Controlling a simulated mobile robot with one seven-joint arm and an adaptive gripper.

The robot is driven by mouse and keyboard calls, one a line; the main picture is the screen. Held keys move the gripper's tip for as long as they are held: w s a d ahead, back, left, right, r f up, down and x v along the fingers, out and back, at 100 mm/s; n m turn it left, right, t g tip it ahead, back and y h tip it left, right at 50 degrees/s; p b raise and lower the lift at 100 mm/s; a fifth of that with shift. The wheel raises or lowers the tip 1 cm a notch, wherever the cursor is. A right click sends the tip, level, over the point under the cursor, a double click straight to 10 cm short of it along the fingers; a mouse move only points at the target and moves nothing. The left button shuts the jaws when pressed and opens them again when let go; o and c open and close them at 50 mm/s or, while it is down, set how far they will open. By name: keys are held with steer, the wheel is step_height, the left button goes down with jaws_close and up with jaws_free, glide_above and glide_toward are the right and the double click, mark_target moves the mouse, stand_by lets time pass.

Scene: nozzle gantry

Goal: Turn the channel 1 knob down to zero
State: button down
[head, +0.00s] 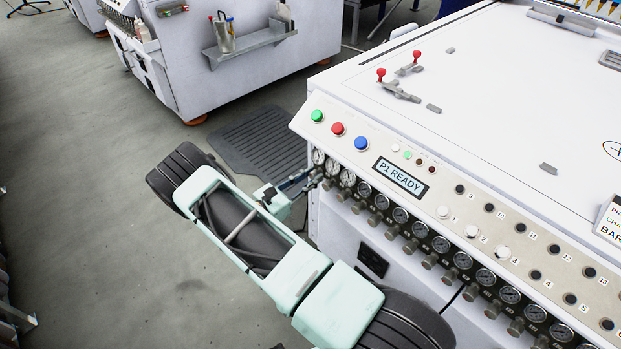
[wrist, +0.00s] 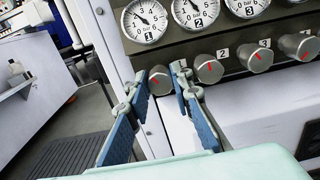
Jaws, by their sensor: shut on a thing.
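The channel 1 knob (wrist: 160,82) is a grey metal cylinder with a red mark on its face, below the gauge labelled 1 (wrist: 145,20) in the wrist view. That gauge's needle points to the upper left of its dial. My gripper (wrist: 159,77) has one blue finger on each side of the knob, shut on it. In the head view my gripper (head: 305,181) reaches the left end of the knob row, where it partly hides the first knob.
The channel 2 knob (wrist: 208,68) sits close to the right finger, with more knobs beyond it. Green, red and blue buttons (head: 338,129) and a display reading P1 READY (head: 399,179) are above the row. Open floor and a dark mat (head: 262,142) lie left.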

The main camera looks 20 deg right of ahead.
steer(key=n, duration=0.5)
steer(key=shift+n+b, duration=0.3)
steer(key=shift+b, duration=0.05)
steer(key=n, duration=1)
steer(key=shift+n, duration=0.4)
steer(key=shift+f+n, duration=0.1)
steer(key=shift+n, duration=2.2)
steer(key=c, duration=2)
jaws_free()
steer(key=shift+a, duration=0.1)
